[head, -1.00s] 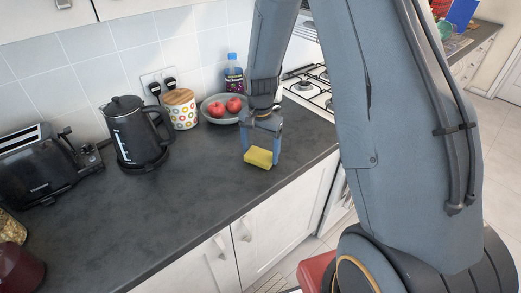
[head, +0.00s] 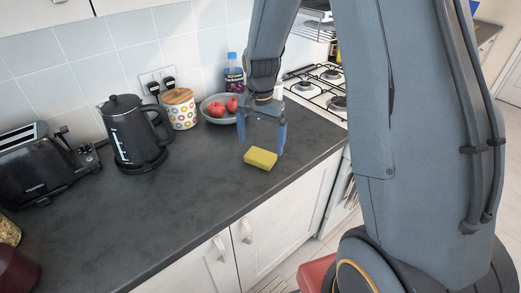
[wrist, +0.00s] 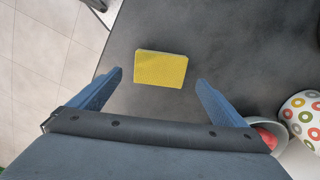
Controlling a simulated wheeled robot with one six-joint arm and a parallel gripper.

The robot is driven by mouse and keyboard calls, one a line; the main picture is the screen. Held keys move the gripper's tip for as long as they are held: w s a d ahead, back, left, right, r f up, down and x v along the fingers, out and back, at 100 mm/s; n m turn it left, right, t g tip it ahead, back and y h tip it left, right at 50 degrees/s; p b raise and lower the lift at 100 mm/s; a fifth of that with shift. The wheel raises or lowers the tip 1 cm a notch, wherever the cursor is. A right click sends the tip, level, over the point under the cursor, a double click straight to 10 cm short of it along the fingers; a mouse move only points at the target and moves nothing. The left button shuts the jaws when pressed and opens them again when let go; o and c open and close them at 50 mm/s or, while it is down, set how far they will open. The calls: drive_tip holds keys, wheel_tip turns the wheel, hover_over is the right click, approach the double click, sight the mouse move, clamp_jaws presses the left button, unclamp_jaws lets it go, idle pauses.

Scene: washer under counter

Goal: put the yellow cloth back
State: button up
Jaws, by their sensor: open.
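The yellow cloth (head: 260,158) looks like a small thick folded block and lies flat on the dark counter (head: 180,205), near its front edge. It also shows in the wrist view (wrist: 161,69), ahead of and between the two blue fingers. My gripper (head: 262,146) is open and empty, pointing down just behind and above the cloth. In the wrist view my gripper (wrist: 160,80) has a finger on each side with clear gaps to the cloth, and does not touch it.
A grey bowl (head: 213,117) with red apples stands behind my gripper, beside a dotted canister (head: 180,113) and a blue-capped bottle (head: 234,78). A black kettle (head: 133,135) and toaster (head: 38,172) are on the left. The hob (head: 325,88) is on the right. The counter's front middle is clear.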

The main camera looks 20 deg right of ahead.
sight(261, 155)
wheel_tip(261, 155, up, 7)
drive_tip(key=b, duration=0.2)
drive_tip(key=s+f+n+t, duration=0.2)
drive_tip(key=s+n, duration=0.7)
drive_tip(key=s, duration=0.7)
drive_tip(key=shift+s+a+f, duration=0.1)
drive_tip(key=shift+f, duration=0.1)
drive_tip(key=shift+g, duration=0.3)
wheel_tip(261, 155, down, 5)
drive_tip(key=b, duration=0.5)
